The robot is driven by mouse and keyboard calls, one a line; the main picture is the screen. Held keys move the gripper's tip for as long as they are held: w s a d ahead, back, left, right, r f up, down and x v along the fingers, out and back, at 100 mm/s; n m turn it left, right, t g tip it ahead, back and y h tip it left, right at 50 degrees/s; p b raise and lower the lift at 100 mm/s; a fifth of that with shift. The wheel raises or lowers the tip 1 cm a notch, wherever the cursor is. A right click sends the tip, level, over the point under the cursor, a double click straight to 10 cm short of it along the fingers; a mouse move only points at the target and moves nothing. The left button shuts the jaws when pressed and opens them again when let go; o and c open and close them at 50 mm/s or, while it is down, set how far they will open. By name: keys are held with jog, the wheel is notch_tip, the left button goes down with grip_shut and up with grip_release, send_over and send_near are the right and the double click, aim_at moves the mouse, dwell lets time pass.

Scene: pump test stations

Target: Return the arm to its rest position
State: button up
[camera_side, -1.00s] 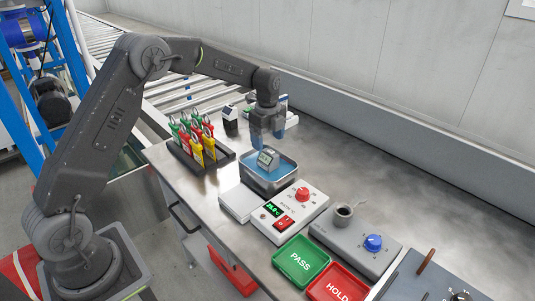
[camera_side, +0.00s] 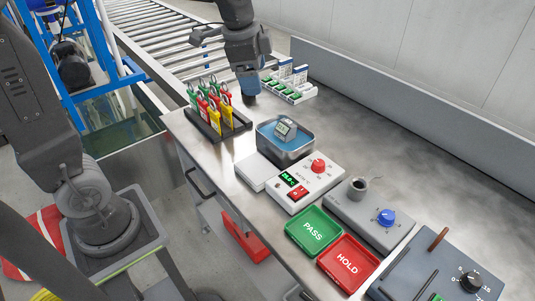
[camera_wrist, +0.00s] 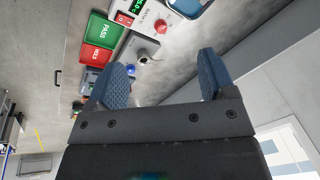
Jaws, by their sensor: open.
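My gripper (camera_side: 250,82) hangs high at the back of the bench in the side view, beyond the blue water bath (camera_side: 286,136). In the wrist view its two blue padded fingers (camera_wrist: 163,62) stand wide apart with nothing between them. My upper arm is partly cut off by the top of the side view. A small grey device with a display (camera_side: 285,129) sits in the bath, apart from my gripper.
A heater control unit (camera_side: 305,180), PASS tray (camera_side: 314,231), HOLD tray (camera_side: 347,262) and blue-knob unit (camera_side: 370,215) lie in front. A white parts tray (camera_side: 290,90) is behind. The bench's right side has free room.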

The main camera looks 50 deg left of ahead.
jog(key=s+d+f+n+t, duration=0.2)
jog(key=s+n, duration=0.6)
jog(key=s, duration=0.9)
jog(key=shift+d+f+n+t, duration=0.15)
jog(key=shift+d+n+t, duration=0.2)
jog(key=shift+d, duration=0.3)
